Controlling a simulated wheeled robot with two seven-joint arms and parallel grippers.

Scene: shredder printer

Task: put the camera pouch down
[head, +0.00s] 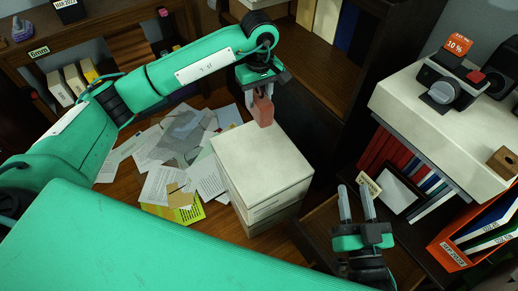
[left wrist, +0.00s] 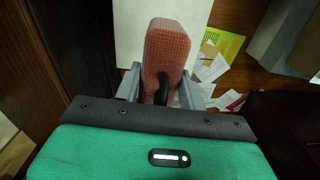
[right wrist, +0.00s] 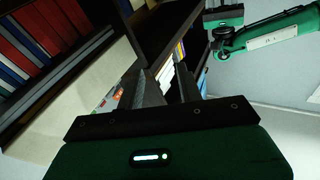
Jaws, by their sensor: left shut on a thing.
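The camera pouch (head: 262,110) is a reddish-brown textured pouch with a black loop. It also shows in the left wrist view (left wrist: 166,52). My left gripper (head: 258,96) is shut on it and holds it upright at the back edge of a white box-shaped machine (head: 262,160). I cannot tell whether the pouch touches the machine's top. My right gripper (head: 358,205) is open and empty, to the right of the machine, with its fingers apart. It also shows in the right wrist view (right wrist: 160,90).
Papers (head: 180,145) lie scattered on the wooden floor left of the machine. A white-topped unit (head: 425,115) at right carries a camera (head: 445,90). An orange file box (head: 455,245) with binders stands at lower right. Dark shelving (head: 310,65) rises behind. The machine's top is clear.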

